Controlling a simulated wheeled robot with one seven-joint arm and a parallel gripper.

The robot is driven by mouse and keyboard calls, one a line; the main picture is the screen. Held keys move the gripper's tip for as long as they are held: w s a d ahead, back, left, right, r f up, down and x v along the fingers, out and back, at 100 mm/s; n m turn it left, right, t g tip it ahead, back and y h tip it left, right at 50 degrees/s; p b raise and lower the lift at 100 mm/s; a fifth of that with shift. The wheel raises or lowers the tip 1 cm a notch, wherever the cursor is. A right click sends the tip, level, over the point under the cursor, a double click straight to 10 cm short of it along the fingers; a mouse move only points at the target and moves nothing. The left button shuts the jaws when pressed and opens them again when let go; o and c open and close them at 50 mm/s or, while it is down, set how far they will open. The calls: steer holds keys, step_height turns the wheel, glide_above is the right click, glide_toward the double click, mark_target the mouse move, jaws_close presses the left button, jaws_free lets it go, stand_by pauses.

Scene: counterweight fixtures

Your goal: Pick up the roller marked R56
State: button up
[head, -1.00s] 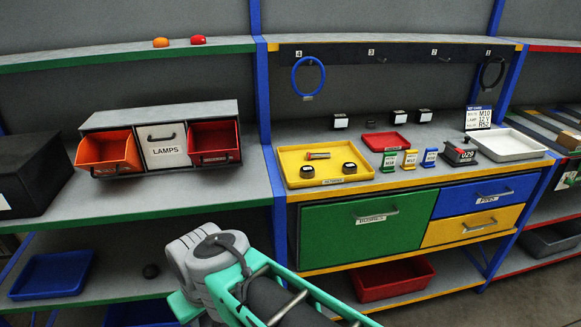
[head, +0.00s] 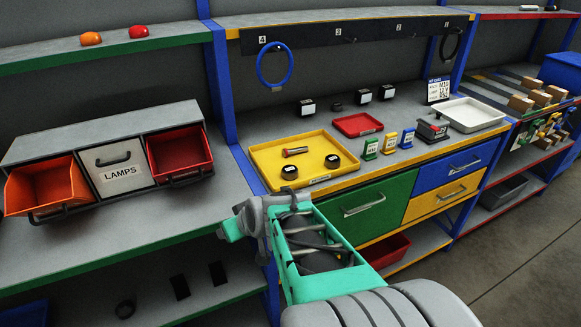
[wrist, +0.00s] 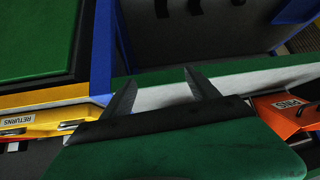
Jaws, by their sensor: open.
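No marking R56 can be read in these frames.
A red tray (head: 358,124) and a white tray (head: 470,114) stand on the bench, with several small labelled blocks. The bin unit (head: 58,150) is on the left shelf. A blue ring (head: 262,78) hangs above.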

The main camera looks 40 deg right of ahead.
steer(key=d+r+m+t+h, duration=0.2)
steer(key=d+r+t+h, duration=0.1)
steer(key=d, duration=0.9)
steer(key=m+t+h+p, duration=0.1)
steer(key=m+h+p, duration=0.1)
steer(key=h, duration=0.1)
glide_toward(290, 170)
steer(key=x, duration=0.4)
steer(key=shift+w+d+p, duration=0.25)
steer(key=shift+w+p, duration=0.1)
steer(key=shift+w, duration=0.05)
steer(key=p+x, duration=0.1)
steer(key=x, duration=0.5)
steer(key=shift+s+a+f+p, duration=0.1)
steer(key=shift+f+p, duration=0.1)
steer(key=shift+p, duration=0.2)
steer(key=shift+c, duration=0.3)
jaws_close()
steer(key=shift+r, duration=0.1)
